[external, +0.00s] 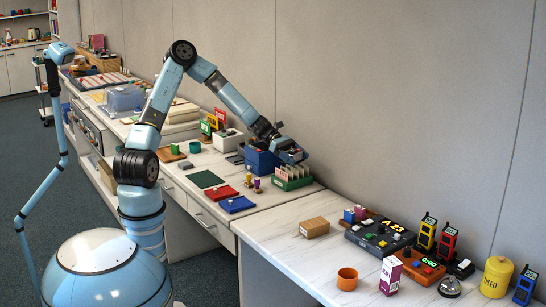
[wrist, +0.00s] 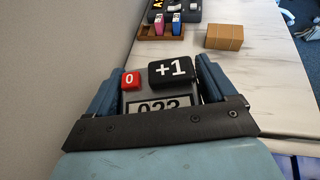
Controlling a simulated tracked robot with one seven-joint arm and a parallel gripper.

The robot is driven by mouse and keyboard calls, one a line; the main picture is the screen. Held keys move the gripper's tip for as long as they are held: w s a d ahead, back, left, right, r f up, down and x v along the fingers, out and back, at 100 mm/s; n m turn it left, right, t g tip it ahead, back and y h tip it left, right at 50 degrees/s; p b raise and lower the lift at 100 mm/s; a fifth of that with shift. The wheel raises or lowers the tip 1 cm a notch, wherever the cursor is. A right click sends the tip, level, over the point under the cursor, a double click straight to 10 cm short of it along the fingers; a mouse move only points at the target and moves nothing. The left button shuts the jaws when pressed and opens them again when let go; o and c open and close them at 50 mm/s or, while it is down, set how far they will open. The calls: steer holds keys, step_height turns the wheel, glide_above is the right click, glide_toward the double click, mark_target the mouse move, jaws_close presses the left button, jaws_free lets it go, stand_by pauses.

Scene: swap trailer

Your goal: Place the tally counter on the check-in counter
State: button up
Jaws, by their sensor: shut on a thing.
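The tally counter (wrist: 132,95) is a dark device with a black +1 button, a red 0 button and a number display. It sits between the two blue fingers of my gripper (wrist: 158,72) in the wrist view, and the gripper is shut on it. In the external view my gripper (external: 291,153) is above the back of the middle worktop, over a blue box and a green card holder. The right-hand white marbled counter (external: 285,246) has a bare front part. I cannot tell for certain which surface is the check-in counter.
On the right counter stand a brown box (external: 314,228), a dark console (external: 380,235), an orange cup (external: 347,279), a purple carton (external: 391,275), handsets, a bell (external: 449,287) and a yellow canister (external: 496,277). The green card holder (external: 291,178) is under my gripper. A wall runs behind.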

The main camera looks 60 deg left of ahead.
steer(key=s+d+r+m+g, duration=0.1)
steer(key=s+d+m+g, duration=0.15)
steer(key=d, duration=0.45)
steer(key=s+d+r+m+g, duration=0.1)
steer(key=s+d, duration=0.3)
steer(key=d, duration=0.2)
glide_above(336, 210)
steer(key=shift+n, duration=0.25)
step_height(336, 210, down, 15)
steer(key=shift+s+a+r, duration=0.1)
steer(key=shift+s+r, duration=0.05)
steer(key=shift+r, duration=0.05)
steer(key=shift+f, duration=1.65)
steer(key=o, duration=1.2)
